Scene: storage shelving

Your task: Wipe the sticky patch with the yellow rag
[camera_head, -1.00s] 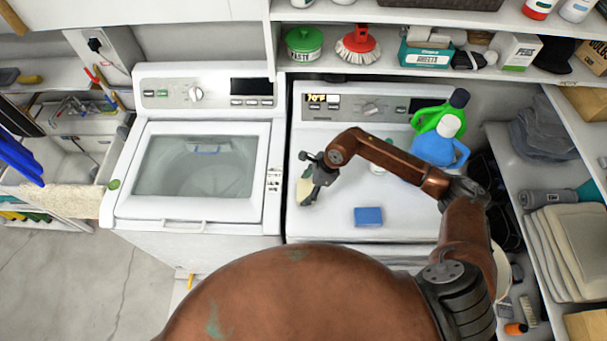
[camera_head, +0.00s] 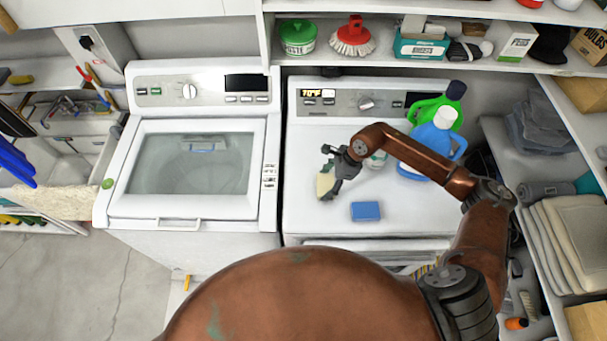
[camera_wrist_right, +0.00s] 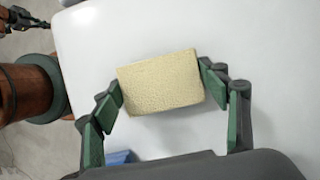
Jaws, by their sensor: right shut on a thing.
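The pale yellow rag (camera_head: 325,184), a thick block-like piece, is in my right gripper (camera_head: 329,172) over the left part of the right-hand machine's white top (camera_head: 405,215). In the right wrist view the rag (camera_wrist_right: 160,82) sits between the two green-padded fingers (camera_wrist_right: 160,88), with its broad face to the camera. I cannot tell whether the rag touches the top. I cannot make out a sticky patch; the gripper and rag hide part of the surface. A small dark gripper-like part (camera_wrist_right: 25,20), apparently my left gripper, shows at that view's upper left corner.
A blue sponge-like block (camera_head: 366,211) lies near the top's front. A loaded shelf (camera_head: 385,68) overhangs the back. The washer (camera_head: 190,170) stands left.

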